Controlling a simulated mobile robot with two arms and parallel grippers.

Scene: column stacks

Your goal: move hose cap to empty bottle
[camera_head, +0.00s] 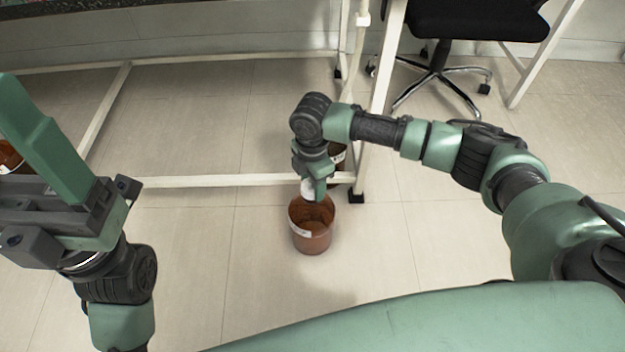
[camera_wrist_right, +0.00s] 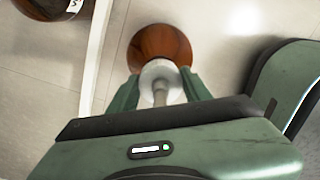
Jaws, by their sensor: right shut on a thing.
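My right gripper (camera_head: 316,184) is shut on the white hose cap (camera_head: 308,188). The cap also shows between the fingers in the right wrist view (camera_wrist_right: 160,72). Below it, a brown open-topped bottle (camera_head: 312,238) with a white label stands on the floor. In the right wrist view the bottle (camera_wrist_right: 160,44) lies just beyond the cap, which overlaps it. I cannot tell whether the cap touches the bottle. My left gripper (camera_head: 50,160) is at the left edge, away from the bottle; its jaw opening is not clear.
A second brown bottle (camera_head: 338,153) stands behind my right gripper, partly hidden. Another brown container (camera_head: 8,157) is at the left edge. A white table frame (camera_head: 235,181) runs low behind the bottle. An office chair (camera_head: 440,72) stands at the back. Floor left of the bottle is clear.

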